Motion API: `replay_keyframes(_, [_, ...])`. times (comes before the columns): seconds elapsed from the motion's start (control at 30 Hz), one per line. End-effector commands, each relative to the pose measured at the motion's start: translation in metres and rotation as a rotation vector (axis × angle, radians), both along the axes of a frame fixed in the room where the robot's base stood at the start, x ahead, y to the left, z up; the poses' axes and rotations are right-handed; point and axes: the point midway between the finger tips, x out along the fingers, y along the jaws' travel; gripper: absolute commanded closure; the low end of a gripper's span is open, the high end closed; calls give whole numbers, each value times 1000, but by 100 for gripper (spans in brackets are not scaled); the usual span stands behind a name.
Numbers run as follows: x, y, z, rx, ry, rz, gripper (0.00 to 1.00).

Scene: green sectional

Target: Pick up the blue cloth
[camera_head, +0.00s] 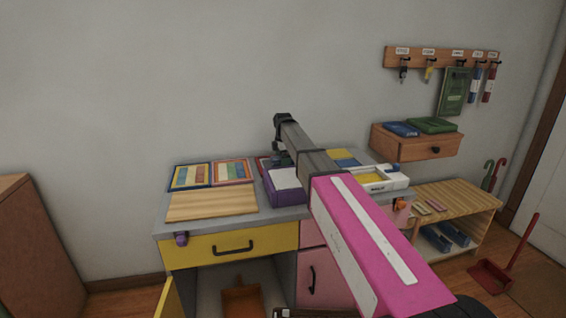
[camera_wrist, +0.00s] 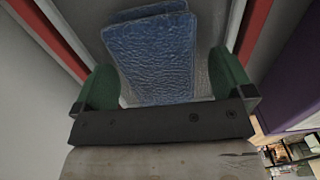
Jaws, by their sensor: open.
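The blue cloth (camera_wrist: 152,52) is folded flat, with a wrinkled texture, and lies on a grey surface in the wrist view. My gripper (camera_wrist: 163,80) is open, with one green finger on each side of the cloth's near part. I cannot tell whether the fingers touch it. In the head view my gripper (camera_head: 277,158) points down at the back of the desk, behind a purple box. The cloth beneath it is hidden there.
The purple box (camera_head: 270,190) stands close to my gripper and also shows in the wrist view (camera_wrist: 290,75). Red edges (camera_wrist: 256,25) flank the cloth. A wooden board (camera_head: 212,205) and framed pieces lie left on the desk. A white tray (camera_head: 398,181) stands right.

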Motion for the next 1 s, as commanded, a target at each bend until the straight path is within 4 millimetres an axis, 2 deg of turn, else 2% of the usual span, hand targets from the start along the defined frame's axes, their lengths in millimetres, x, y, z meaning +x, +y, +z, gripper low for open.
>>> replay_keyframes(0.07, [0,0,0,0,0,0,1])
replay_keyframes(0.23, [0,0,1,0,0,0,53])
replay_keyframes(0.67, [0,0,5,0,0,0,54])
replay_keyframes(0.83, [0,0,22,0,0,0,54])
replay_keyframes(0.93, [1,0,41,1,-2,0,54])
replay_keyframes(0.97, [-1,1,47,1,-2,0,54])
replay_keyframes(1.0, [-11,9,50,0,0,3,54])
